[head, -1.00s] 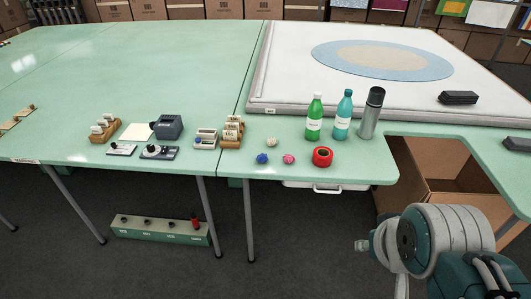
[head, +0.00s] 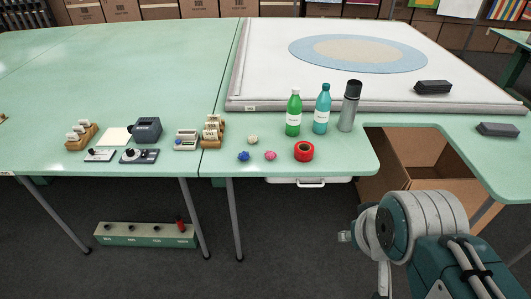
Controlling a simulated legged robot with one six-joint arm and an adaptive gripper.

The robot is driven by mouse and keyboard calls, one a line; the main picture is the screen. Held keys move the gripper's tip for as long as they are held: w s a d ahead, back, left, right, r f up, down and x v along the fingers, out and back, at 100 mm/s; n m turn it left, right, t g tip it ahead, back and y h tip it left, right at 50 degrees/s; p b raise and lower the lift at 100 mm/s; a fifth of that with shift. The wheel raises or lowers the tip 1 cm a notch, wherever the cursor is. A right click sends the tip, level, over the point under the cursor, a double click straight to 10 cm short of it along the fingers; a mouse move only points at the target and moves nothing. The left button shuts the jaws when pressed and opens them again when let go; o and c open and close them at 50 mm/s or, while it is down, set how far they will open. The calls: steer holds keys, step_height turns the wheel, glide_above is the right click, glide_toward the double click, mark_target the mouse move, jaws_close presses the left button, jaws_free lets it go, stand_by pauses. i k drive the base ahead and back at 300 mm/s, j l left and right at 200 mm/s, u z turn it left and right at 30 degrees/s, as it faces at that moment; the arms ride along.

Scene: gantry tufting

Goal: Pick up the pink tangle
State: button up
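The pink tangle (head: 270,155) is a small round ball on the green table near its front edge. A blue tangle (head: 243,156) lies to its left and a cream one (head: 252,139) lies behind it. A red roll (head: 304,151) stands to its right. My gripper (head: 364,236) shows only partly at the lower right, in front of and below the table, well apart from the pink tangle. My own arm hides much of it, and I cannot tell whether its fingers are open.
A green bottle (head: 293,113), a teal bottle (head: 322,109) and a grey flask (head: 350,106) stand behind the roll. Wooden card holders (head: 211,132) stand left of the tangles. An open cardboard box (head: 410,165) sits below the table's cutout. Table legs (head: 234,220) stand in front.

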mark_target(270, 155)
steer(key=i+j, duration=1.3)
steer(key=i+l+z, duration=0.05)
